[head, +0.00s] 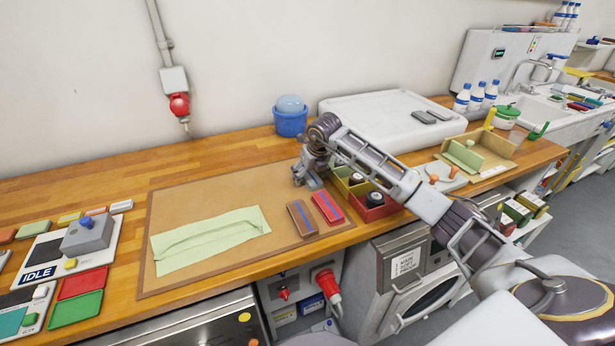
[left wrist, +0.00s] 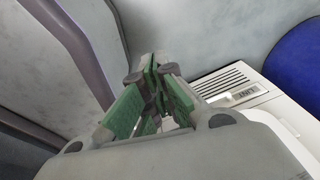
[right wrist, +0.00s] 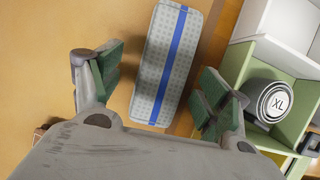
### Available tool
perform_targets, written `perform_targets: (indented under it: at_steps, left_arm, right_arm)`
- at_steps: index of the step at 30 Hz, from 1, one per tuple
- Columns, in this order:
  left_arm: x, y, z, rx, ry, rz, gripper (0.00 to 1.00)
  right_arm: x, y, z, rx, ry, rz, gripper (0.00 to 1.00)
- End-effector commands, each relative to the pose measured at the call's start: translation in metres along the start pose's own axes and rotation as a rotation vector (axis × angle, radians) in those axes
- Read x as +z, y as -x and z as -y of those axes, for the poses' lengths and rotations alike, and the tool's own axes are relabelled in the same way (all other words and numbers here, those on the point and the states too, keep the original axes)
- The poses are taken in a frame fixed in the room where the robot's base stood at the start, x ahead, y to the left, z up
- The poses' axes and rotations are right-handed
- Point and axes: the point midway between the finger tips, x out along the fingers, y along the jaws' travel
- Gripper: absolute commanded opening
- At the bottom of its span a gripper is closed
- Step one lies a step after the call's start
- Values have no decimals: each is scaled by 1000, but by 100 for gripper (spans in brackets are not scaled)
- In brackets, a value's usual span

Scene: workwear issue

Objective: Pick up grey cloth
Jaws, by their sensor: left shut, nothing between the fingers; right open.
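The grey cloth (right wrist: 168,68) is a folded, dotted bundle with a blue stripe along its length. In the right wrist view it lies on the brown surface between the fingers of my right gripper (right wrist: 152,88). The fingers are open, with a gap on each side of it. In the head view my right gripper (head: 308,182) is low over the mat, and the cloth is mostly hidden by it. My left gripper (left wrist: 150,100) shows only in its own wrist view, shut and empty, away from the cloth.
A brown folded cloth (head: 302,219) and a red one (head: 327,208) lie just in front of the right gripper. A pale green cloth (head: 210,240) is spread on the mat (head: 165,284). Sorting bins (right wrist: 238,68) stand close at the right. A blue tub (head: 290,122) is behind.

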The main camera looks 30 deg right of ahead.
Motion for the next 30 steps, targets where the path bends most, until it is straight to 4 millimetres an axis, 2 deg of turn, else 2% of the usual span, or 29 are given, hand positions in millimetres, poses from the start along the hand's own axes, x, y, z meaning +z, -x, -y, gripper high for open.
perform_targets:
  at_steps: [11,22,23,30]
  left_arm:
    - [7,0,-2,2,-1,8,0]
    - [16,1,-4,4,-1,18,0]
    - [16,1,-4,4,-1,18,0]
    - [13,1,-3,3,-1,15,0]
  right_arm:
    - [0,0,0,0,0,0,77]
    - [0,0,0,0,-1,1,30]
    - [0,0,0,0,-1,1,28]
    - [1,1,0,0,-1,1,28]
